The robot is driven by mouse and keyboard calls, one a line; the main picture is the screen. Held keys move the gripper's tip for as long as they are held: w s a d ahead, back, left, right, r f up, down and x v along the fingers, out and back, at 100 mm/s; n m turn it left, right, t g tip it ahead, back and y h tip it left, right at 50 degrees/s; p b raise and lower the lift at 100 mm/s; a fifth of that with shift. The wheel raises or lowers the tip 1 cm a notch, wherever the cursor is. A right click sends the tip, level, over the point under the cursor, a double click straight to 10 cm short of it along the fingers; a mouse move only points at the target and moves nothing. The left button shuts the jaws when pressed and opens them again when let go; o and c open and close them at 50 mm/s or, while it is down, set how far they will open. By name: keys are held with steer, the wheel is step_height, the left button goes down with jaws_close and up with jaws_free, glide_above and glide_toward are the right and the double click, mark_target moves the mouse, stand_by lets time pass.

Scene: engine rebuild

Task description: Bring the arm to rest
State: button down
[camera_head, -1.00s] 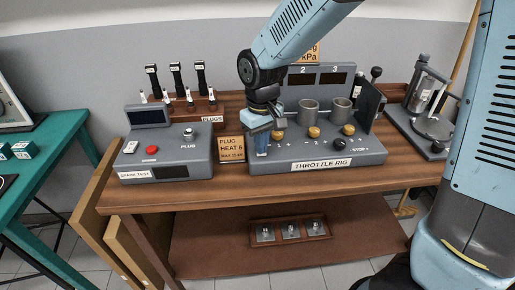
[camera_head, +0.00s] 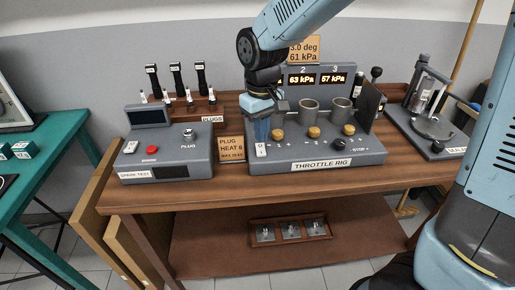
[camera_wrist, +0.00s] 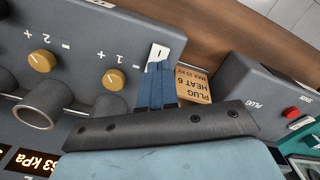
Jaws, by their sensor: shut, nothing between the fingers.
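My gripper (camera_head: 262,140) is shut and empty in the head view, above the left end of the throttle rig (camera_head: 372,156). Its blue fingers point down at a white rocker switch (camera_head: 261,150) on the rig. In the wrist view the gripper (camera_wrist: 157,72) is close to this switch (camera_wrist: 159,52); I cannot tell whether they touch. My light blue arm (camera_head: 300,25) reaches down from the top of the head view. The rig's displays (camera_head: 301,79) are lit and read 63 kPa and 57 kPa.
The spark test box (camera_head: 165,158) stands left of the rig, with a plug heat card (camera_head: 231,149) between them. A plug rack (camera_head: 203,108) stands behind. A sealing device (camera_head: 432,125) is at the right. A wooden tray (camera_head: 290,230) lies on the lower shelf. Open air lies in front of the bench.

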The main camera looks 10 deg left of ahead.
steer(key=shift+r, duration=1.4)
steer(key=s+d+r+m+t, duration=0.15)
steer(key=d+r, duration=0.25)
steer(key=d, duration=0.4)
steer(key=d+r+m+t, duration=0.1)
steer(key=d+r+m, duration=0.25)
steer(key=d, duration=0.55)
steer(key=s+d+r+m+t, duration=0.3)
steer(key=s+d, duration=0.6)
steer(key=d, duration=0.3)
steer(key=shift+d+r+m, duration=0.3)
steer(key=shift+r+m, duration=0.1)
steer(key=shift+r, duration=0.1)
